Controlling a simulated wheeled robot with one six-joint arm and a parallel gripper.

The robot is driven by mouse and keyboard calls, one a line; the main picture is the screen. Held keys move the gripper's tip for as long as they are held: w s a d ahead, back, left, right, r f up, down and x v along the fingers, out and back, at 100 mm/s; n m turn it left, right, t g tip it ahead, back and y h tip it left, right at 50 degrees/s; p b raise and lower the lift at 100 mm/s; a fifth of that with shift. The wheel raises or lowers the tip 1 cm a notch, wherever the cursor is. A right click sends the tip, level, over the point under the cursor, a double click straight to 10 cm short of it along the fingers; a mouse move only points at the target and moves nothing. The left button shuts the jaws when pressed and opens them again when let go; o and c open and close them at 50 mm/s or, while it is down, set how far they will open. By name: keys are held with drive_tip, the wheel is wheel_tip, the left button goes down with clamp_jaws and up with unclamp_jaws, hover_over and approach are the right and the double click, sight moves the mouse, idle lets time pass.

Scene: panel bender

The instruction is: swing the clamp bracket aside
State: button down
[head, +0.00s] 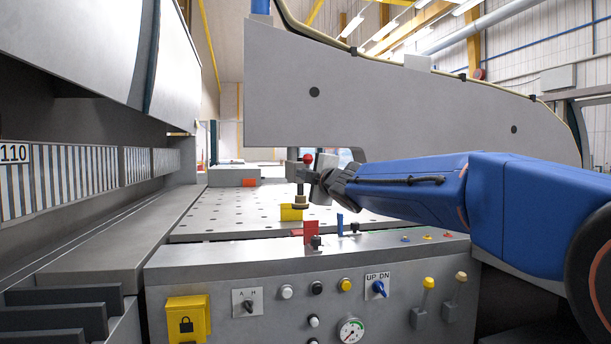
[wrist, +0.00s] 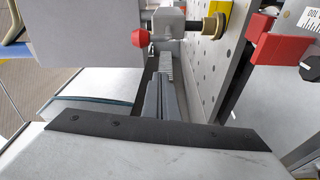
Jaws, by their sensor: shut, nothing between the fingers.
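The clamp bracket (head: 294,174) stands over the perforated table in the head view, with a red ball knob (head: 307,158) on top and a brass and black foot (head: 300,206) below. In the wrist view the bracket (wrist: 168,22) is at the top, its red knob (wrist: 140,38) to the left and its foot (wrist: 215,25) to the right. My gripper (head: 320,178) is just right of the bracket in the head view. In the wrist view its fingers (wrist: 162,84) are together and empty, pointing towards the bracket. I cannot tell whether they touch it.
The perforated table (head: 235,212) carries a yellow block (head: 291,213) near the foot. A red block (head: 311,230) stands at the control panel's (head: 250,262) back edge. A large grey guard (head: 400,105) hangs above and behind my arm. The table's left part is clear.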

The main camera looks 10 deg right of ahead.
drive_tip(key=w+d, duration=0.2)
drive_tip(key=w, duration=0.5)
drive_tip(key=shift+w, duration=0.2)
drive_tip(key=shift+d+f, duration=0.1)
drive_tip(key=shift+d, duration=0.2)
idle(0.4)
